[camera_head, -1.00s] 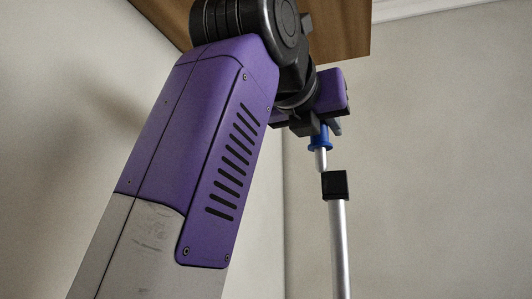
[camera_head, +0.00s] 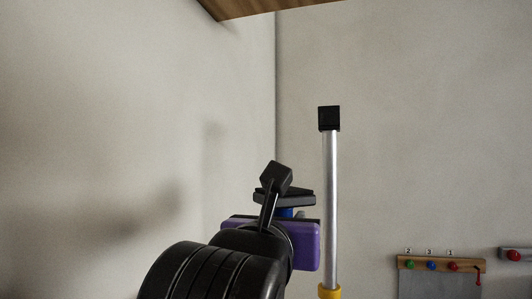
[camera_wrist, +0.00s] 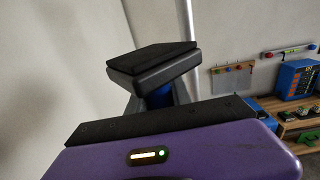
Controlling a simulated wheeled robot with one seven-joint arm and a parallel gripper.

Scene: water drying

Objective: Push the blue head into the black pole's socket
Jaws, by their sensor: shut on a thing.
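The black pole socket (camera_head: 329,118) is a square black block on top of an upright silver pole (camera_head: 331,200). The pole also shows behind my gripper in the wrist view (camera_wrist: 171,22). My gripper (camera_head: 283,192) is left of the pole and below the socket in the head view, apart from the socket in the picture. It is shut on the blue head (camera_head: 287,212), of which only a small blue part shows. In the wrist view the blue head (camera_wrist: 159,97) is mostly hidden behind my gripper's dark fingers (camera_wrist: 152,64). Its tip is not visible.
A wall rack (camera_head: 441,264) with green, blue and red knobs under number labels is at the lower right. A yellow collar (camera_head: 329,291) sits low on the pole. A blue box (camera_wrist: 297,78) stands on a wooden bench at right. The wall around the socket is clear.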

